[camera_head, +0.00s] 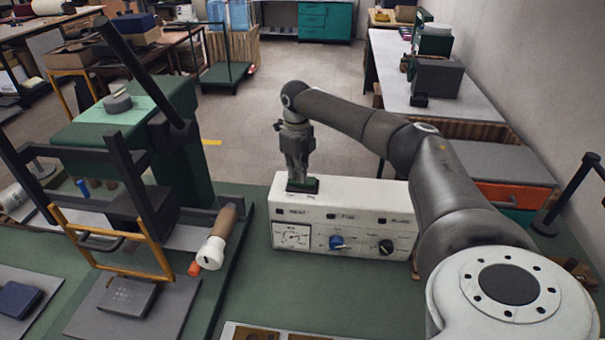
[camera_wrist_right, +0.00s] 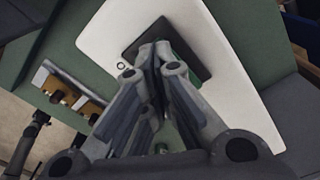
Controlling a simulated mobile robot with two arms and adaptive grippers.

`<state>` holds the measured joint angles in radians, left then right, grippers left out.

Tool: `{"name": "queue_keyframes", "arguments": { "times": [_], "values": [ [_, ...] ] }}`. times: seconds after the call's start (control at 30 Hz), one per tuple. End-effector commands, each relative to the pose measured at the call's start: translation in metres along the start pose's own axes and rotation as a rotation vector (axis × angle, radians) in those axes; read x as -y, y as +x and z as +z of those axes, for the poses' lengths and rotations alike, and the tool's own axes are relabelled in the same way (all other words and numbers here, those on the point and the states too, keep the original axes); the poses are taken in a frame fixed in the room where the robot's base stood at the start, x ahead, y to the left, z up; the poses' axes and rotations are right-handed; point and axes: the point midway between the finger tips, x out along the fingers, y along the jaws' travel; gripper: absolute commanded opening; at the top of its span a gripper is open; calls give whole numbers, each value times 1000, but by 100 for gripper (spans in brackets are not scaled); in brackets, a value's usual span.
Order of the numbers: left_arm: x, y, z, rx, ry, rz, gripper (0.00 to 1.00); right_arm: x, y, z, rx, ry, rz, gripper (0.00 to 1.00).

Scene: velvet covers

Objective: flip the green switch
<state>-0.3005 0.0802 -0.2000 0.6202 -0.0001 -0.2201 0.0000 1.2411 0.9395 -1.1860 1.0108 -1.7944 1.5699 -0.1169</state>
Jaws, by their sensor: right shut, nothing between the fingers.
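A white control box (camera_head: 341,208) stands on the green bench, with dials and knobs on its front. The green switch (camera_head: 312,186), a dark green block, sits on the left end of its top face. My right gripper (camera_head: 299,176) is shut and empty, pointing down with its tips right over the switch. In the right wrist view the closed fingertips (camera_wrist_right: 154,48) lie over a dark rectangular plate (camera_wrist_right: 196,61) around the switch. The fingers hide much of the switch, so contact and its tilt cannot be told. My left gripper is not in view.
A blue knob (camera_head: 337,242) and a black knob (camera_head: 386,246) are on the box front. Left stands a frame with an orange handle (camera_head: 117,268) and a brown-and-white cylinder (camera_head: 214,245). Green bench surface (camera_head: 300,292) is free before the box.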

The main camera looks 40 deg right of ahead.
Motion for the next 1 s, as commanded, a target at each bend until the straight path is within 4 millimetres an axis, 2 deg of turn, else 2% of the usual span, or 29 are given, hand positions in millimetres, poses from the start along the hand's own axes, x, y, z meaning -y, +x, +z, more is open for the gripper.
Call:
{"name": "queue_keyframes", "arguments": {
  "times": [0.1, 0.7, 1.0],
  "values": [
    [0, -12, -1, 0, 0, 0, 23, 0, -15, 0, 3, 0, 0, 0],
    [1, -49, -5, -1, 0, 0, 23, 0, -64, 1, 6, 1, -1, 0],
    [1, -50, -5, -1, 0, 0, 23, 0, -65, 1, 5, 1, -1, 0]
  ]
}}
